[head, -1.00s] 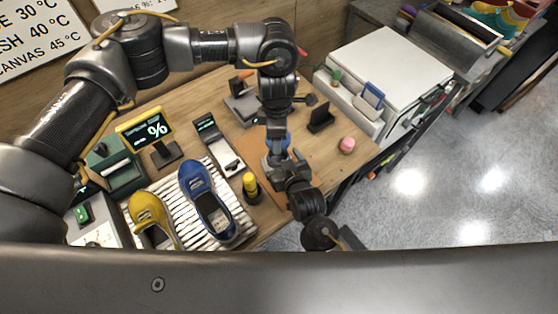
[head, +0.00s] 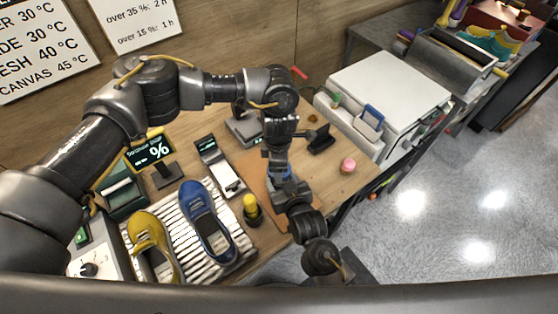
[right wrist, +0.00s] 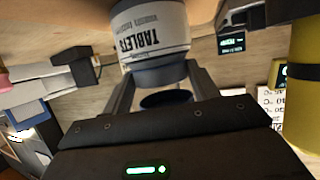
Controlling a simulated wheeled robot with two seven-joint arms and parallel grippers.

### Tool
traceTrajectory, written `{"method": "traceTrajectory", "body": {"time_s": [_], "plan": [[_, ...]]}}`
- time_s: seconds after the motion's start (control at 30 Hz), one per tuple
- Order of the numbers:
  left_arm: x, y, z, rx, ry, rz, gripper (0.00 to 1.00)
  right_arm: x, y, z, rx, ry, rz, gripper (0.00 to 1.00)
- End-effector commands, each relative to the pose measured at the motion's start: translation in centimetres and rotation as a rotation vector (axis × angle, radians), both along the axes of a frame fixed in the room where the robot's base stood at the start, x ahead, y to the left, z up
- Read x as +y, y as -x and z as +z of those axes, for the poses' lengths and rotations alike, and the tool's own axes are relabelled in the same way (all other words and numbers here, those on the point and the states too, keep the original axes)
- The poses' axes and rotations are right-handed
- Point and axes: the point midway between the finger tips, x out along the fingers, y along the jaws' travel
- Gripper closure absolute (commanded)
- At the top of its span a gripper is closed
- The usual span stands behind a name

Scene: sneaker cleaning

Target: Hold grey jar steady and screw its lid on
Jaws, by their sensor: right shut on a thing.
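The grey jar (right wrist: 153,38), with a white label reading TABLETS and a dark grey end, shows at the top of the right wrist view. My right gripper (right wrist: 160,84) is shut on its dark grey end, with a finger on each side. A dark round shape (right wrist: 165,98) shows between the fingers; I cannot tell whether it is the lid. In the head view my right gripper (head: 283,182) reaches up from below and my left gripper (head: 279,160) comes down from above. They meet over the brown mat; their fingertips, the jar and the lid are hidden there.
A yellow bottle (head: 251,208) stands just left of my right gripper. Blue (head: 206,221) and yellow (head: 152,245) shoes lie on a white slatted rack (head: 228,262). A black stand (head: 320,140) and a pink round object (head: 348,165) are to the right, with bare wood around them.

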Motion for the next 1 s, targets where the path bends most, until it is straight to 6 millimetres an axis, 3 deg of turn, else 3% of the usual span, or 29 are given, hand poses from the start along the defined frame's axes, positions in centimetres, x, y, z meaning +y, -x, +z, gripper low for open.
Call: {"method": "traceTrajectory", "body": {"time_s": [0.57, 1.0], "plan": [[0.0, 0.0, -0.6, 0.000, 0.000, -0.001, 0.58, 0.0, 0.0, -0.1, 0.001, 0.000, 0.000, 0.82], [0.0, 0.0, -2.4, 0.000, 0.000, 0.001, 0.58, 0.0, 0.0, -0.1, 0.001, 0.000, 0.000, 0.82]]}}
